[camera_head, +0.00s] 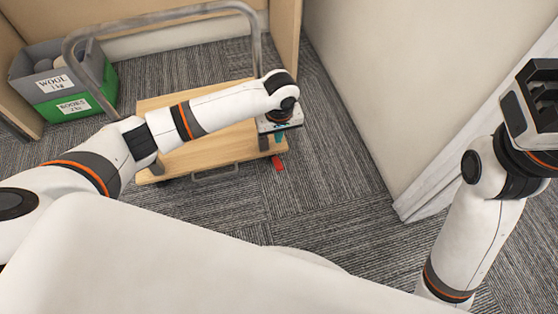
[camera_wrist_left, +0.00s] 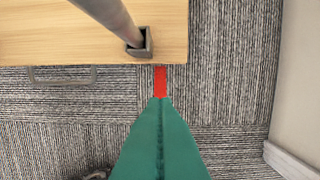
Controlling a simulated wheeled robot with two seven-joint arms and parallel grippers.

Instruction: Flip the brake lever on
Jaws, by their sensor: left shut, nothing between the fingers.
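The red brake lever (camera_head: 278,163) sticks out from the near right corner of the wooden platform cart (camera_head: 160,173), low over the carpet. In the left wrist view the lever (camera_wrist_left: 160,82) points from the platform edge toward my left gripper (camera_wrist_left: 160,102), whose green fingers are together and empty. The fingertips overlap the lever's near end in that view; I cannot tell if they touch it. In the head view my left arm reaches over the cart and its wrist hides part of the corner. My right gripper (camera_head: 535,100) is at the right edge, away from the cart; its fingers are not clear.
The cart's grey tube handle (camera_head: 160,17) rises over the platform. A wall (camera_head: 390,90) with white skirting is to the right. Carpet in front of the cart is clear.

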